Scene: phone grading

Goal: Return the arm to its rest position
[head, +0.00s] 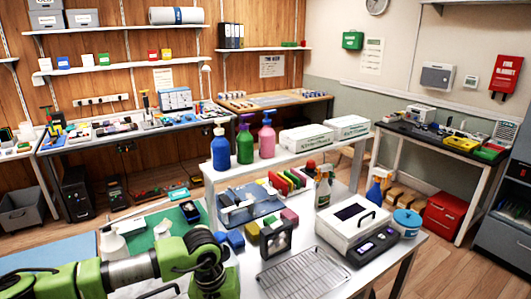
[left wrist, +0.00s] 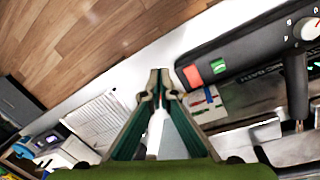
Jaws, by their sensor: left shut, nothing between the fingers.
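My left arm (head: 120,272), green and grey, comes in from the left at the bottom of the head view. It reaches over the near left part of the table and bends down out of the frame, so its fingers are not visible there. In the left wrist view my left gripper (left wrist: 159,76) is shut, its two fingertips together and nothing between them. My right arm and gripper are not in view.
In the head view, a wire rack (head: 303,275), a white device with a black handle (head: 352,222) and a dark-framed panel (head: 276,241) stand right of my arm. A green mat (head: 135,238) lies behind it. Blue, green and pink pump bottles (head: 220,150) stand on the raised shelf.

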